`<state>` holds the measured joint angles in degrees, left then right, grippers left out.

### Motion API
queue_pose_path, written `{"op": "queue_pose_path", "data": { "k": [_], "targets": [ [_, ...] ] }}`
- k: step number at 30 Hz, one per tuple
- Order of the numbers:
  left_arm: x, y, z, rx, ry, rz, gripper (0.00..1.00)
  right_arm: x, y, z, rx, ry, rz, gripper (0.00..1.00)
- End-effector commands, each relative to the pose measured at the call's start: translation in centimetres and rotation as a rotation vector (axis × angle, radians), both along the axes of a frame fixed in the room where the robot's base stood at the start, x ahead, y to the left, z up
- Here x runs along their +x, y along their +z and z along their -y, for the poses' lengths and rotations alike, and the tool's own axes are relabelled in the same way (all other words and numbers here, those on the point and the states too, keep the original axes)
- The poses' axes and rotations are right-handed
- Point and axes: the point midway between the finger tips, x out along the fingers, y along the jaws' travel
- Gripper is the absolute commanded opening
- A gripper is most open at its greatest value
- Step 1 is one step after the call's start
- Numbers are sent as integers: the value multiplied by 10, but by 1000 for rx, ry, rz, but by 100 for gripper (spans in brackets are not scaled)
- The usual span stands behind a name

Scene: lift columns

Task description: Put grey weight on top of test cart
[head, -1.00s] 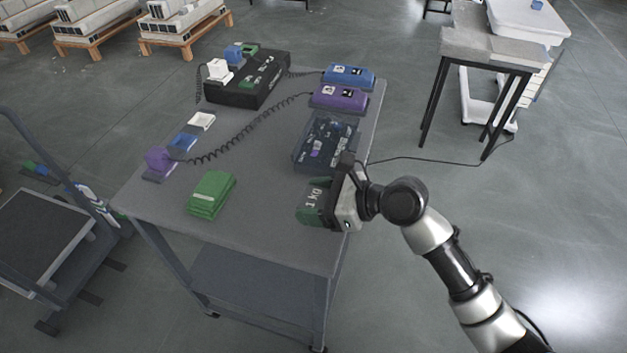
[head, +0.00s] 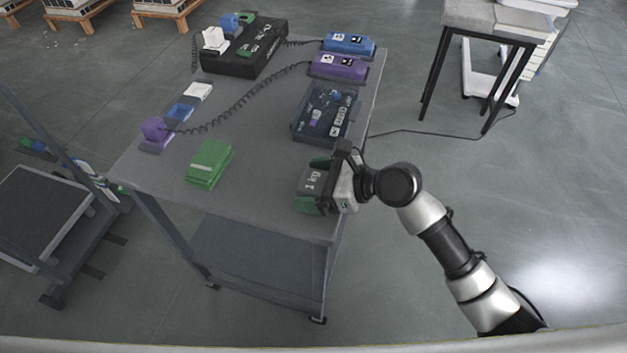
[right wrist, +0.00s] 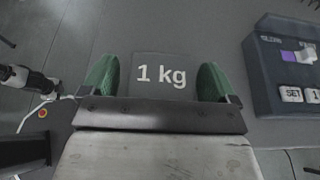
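The grey weight (head: 313,183), marked "1 kg", is between the green fingers of my right gripper (head: 317,183), over the near right part of the grey table. What looks like the test cart (head: 38,212), with a flat dark platform and a tall handle frame, stands on the floor at the left, partly cut off. My left gripper is out of view.
The grey table (head: 255,205) carries a dark device (head: 325,112) just beyond the weight, a green case (head: 210,163), a black box (head: 240,55), and blue and purple units with coiled cords. A small stand (head: 490,25) is at the back right. The floor at right is open.

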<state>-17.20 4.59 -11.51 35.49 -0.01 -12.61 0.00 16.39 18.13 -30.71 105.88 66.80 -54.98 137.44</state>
Motion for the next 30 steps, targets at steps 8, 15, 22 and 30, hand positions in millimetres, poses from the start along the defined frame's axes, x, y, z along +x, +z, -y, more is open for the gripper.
{"op": "queue_pose_path", "data": {
  "k": [8, 15, 22, 30],
  "targets": [
    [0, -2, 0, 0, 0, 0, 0, 0, 2, 0, 0, 0, 3, 89],
    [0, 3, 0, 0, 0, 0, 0, -11, 17, 34, -4, -1, 2, 89],
    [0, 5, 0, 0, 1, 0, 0, -25, 35, 77, -3, -1, 1, 89],
    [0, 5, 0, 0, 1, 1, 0, -34, 48, 103, -1, 1, 0, 89]
  ]
}}
